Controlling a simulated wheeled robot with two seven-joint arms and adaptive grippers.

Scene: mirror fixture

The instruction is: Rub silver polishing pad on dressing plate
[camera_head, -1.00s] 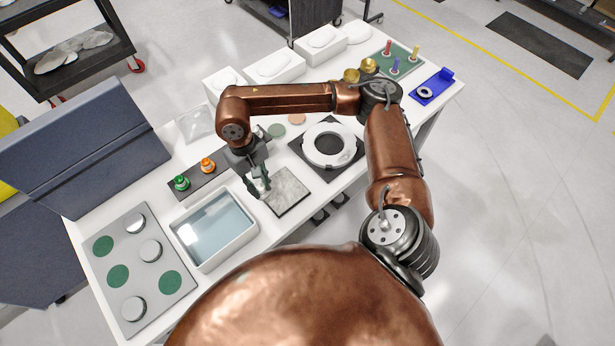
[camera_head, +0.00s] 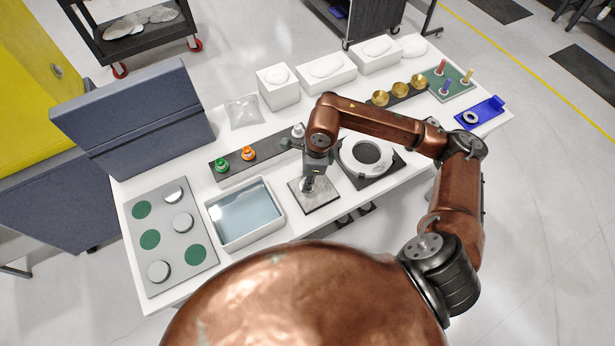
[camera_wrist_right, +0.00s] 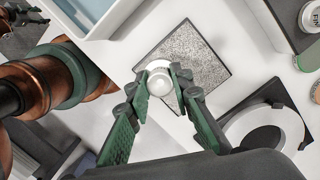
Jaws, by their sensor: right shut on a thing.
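My right gripper (camera_head: 307,183) is over the dressing plate (camera_head: 322,203), a speckled grey square on a dark base near the table's front edge. In the right wrist view, this gripper (camera_wrist_right: 163,88) is shut on the silver polishing pad (camera_wrist_right: 159,80), a round silver piece with a paler knob. The pad covers the near-left part of the dressing plate (camera_wrist_right: 192,52). The fingers hide part of it, and I cannot tell whether its underside touches the plate. My left gripper is not identifiable in either view.
A water tray (camera_head: 279,214) stands close left of the plate. A white ring (camera_head: 347,163) lies close right. Behind is a dark rack (camera_head: 222,178) with a green knob (camera_head: 221,165) and an orange knob (camera_head: 248,153). A grey board (camera_head: 180,262) with discs fills the left end.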

